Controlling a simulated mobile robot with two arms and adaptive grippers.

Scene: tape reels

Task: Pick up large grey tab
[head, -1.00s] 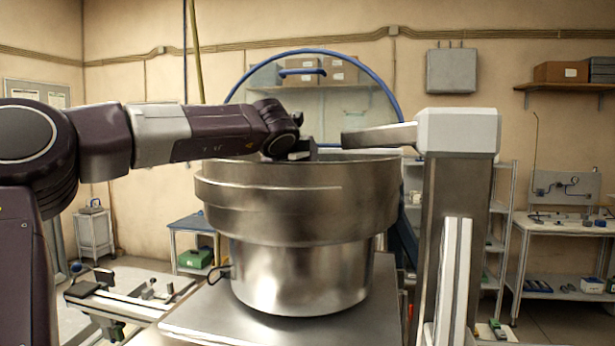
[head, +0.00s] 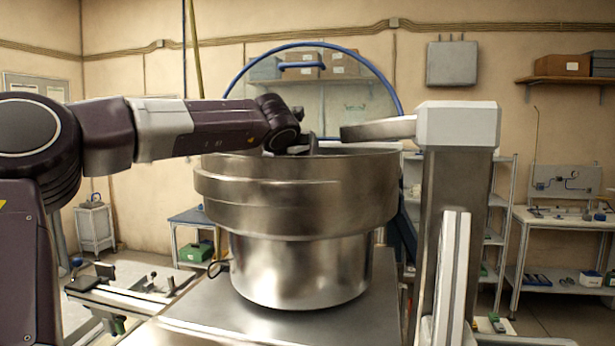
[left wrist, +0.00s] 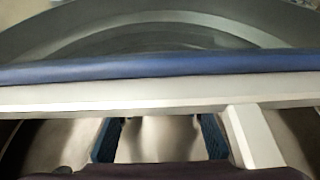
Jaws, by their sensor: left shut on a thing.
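My left gripper (left wrist: 160,140) is in the left wrist view, its two dark blue fingers set well apart. A smooth grey piece, which I take for the large grey tab (left wrist: 162,138), fills the space between them, and the gripper is shut on it. Its full outline is hidden by the bars above. In the head view my left gripper (head: 305,147) is at the top of the large steel bowl (head: 300,210), over its opening. The fingertips and the tab cannot be made out there. My right gripper is not in view.
A clear lid with a blue rim (head: 390,85) stands raised behind the bowl. A steel column with a white head (head: 458,128) stands to the right, its arm (head: 378,130) reaching over the bowl. The bowl rests on a metal table (head: 200,318).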

